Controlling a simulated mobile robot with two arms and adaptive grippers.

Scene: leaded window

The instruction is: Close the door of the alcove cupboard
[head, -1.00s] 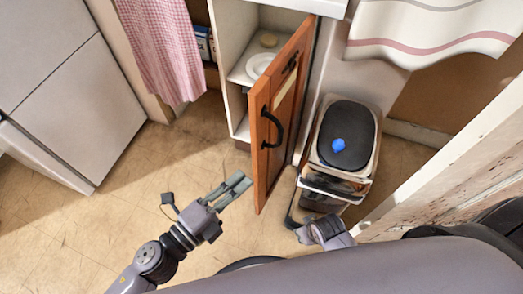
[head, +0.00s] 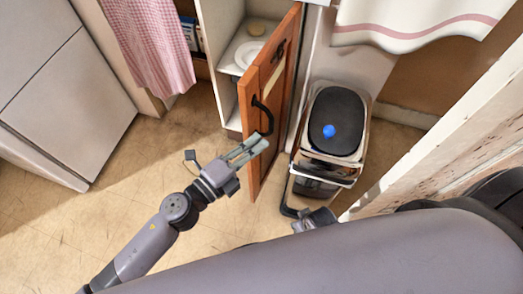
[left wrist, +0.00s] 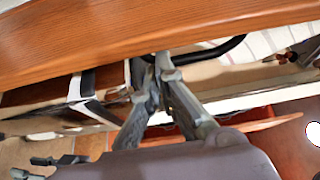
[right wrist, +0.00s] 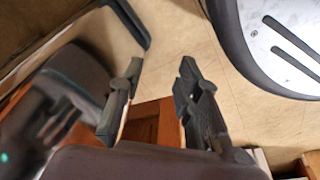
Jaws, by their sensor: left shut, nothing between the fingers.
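The alcove cupboard (head: 227,92) stands open, with plates on a shelf inside. Its brown wooden door (head: 262,165) is swung out towards me and has a black handle (head: 265,115). The door also spans the top of the left wrist view (left wrist: 130,38), with part of the handle (left wrist: 215,52) below it. My left gripper (head: 263,140) is shut and empty, its fingertips at the door's face just below the handle; I cannot tell if they touch. My right gripper (right wrist: 160,70) is open and empty, low over the floor; in the head view it is mostly hidden by my body.
A pedal bin (head: 335,125) with a dark lid and a blue thing (head: 329,131) on it stands right of the door. A pink checked curtain (head: 150,45) hangs left of the cupboard. A white appliance (head: 65,90) stands at far left. The floor (head: 130,165) between is clear.

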